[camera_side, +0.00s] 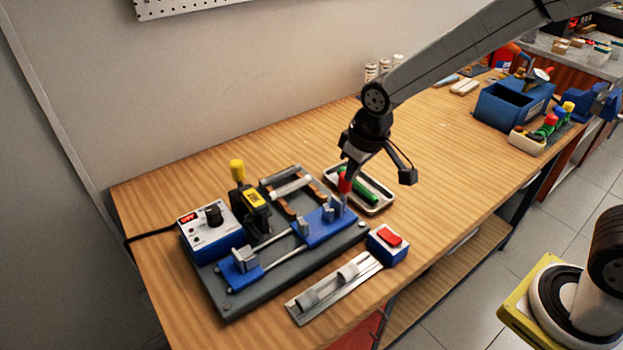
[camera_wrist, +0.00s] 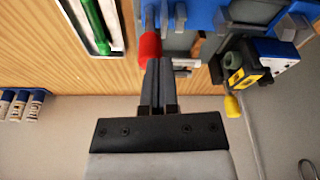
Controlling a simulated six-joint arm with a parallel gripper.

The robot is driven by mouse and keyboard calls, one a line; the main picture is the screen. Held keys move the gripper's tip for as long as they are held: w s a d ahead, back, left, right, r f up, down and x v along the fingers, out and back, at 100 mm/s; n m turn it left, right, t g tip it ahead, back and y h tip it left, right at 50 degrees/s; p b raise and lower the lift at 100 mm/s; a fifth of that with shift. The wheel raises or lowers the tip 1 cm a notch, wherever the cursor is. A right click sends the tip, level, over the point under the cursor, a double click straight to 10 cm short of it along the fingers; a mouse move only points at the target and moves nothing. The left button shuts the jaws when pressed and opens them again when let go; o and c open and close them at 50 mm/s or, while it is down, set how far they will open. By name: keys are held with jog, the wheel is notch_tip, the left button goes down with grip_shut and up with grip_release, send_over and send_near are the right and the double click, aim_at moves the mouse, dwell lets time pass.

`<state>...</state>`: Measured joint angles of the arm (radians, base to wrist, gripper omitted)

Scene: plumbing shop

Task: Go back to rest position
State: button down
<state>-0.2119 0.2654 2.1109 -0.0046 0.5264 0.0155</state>
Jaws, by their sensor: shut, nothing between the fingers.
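My gripper (camera_side: 351,167) is shut and empty, low over the right end of the blue clamp fixture on the bench. In the wrist view its closed fingers (camera_wrist: 158,70) point at the fixture, beside a red-tipped part (camera_wrist: 150,47). The same red part (camera_side: 345,182) shows just under the fingertips in the side view; I cannot tell whether they touch it. The fixture's blue block (camera_side: 328,226) rides on two rods over a dark base plate (camera_side: 222,300).
A tray (camera_side: 374,209) with a green tube lies close right of my gripper. A control box (camera_side: 210,231), a yellow-handled tool (camera_side: 237,172) and a red-button box (camera_side: 388,244) surround the fixture. A blue bin (camera_side: 507,107) stands farther right. Bare wooden bench (camera_side: 440,160) lies between.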

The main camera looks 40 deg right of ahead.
jog(key=s+d+f+m, duration=0.2)
jog(key=s+d, duration=0.6)
jog(key=s, duration=0.4)
jog(key=shift+d+f+h, duration=0.3)
dwell(0.3)
